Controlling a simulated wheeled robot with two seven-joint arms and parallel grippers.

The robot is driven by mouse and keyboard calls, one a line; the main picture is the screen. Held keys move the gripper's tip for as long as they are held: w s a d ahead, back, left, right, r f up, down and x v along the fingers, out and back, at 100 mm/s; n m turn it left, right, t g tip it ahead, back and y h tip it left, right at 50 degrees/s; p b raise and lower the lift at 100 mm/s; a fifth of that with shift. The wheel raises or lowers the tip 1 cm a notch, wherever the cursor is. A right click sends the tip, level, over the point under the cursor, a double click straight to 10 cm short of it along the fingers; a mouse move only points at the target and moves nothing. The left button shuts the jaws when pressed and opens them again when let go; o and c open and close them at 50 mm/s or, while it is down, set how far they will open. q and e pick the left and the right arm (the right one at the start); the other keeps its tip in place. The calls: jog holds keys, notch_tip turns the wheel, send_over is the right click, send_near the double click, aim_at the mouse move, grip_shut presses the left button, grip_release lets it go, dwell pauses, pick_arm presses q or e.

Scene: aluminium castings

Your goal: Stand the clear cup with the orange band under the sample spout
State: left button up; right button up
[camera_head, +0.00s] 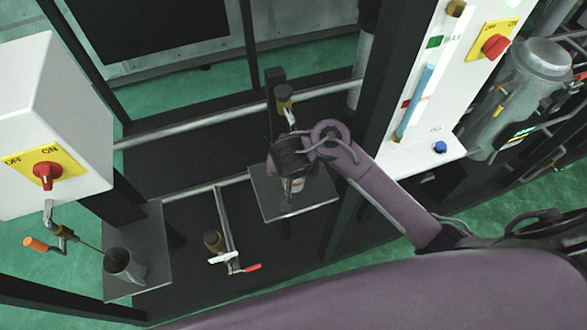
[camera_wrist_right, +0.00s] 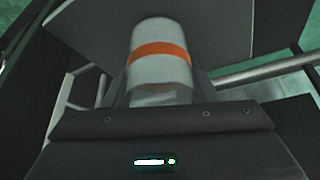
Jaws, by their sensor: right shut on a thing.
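The clear cup with the orange band (camera_wrist_right: 160,75) is between the fingers of my right gripper (camera_wrist_right: 160,92) in the right wrist view. In the head view a small part of the cup (camera_head: 293,186) shows below my right gripper (camera_head: 291,178), mostly hidden by it. The gripper is shut on the cup over a dark square plate (camera_head: 320,195). I cannot tell whether the cup touches the plate. A brass valve with a spout (camera_head: 285,94) is just behind and above the gripper. My left gripper is not in view.
A grey cup (camera_head: 124,268) stands on another plate (camera_head: 150,225) at left, near an orange-handled tap (camera_head: 38,244). A red-handled valve (camera_head: 245,268) sits on a pipe between the plates. A white switch box (camera_head: 50,110) and a tall white panel (camera_head: 425,80) flank the space.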

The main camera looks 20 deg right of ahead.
jog(key=shift+s, duration=0.15)
jog(key=shift+f, duration=0.15)
jog(key=o, duration=0.9)
jog(key=shift+o, duration=0.2)
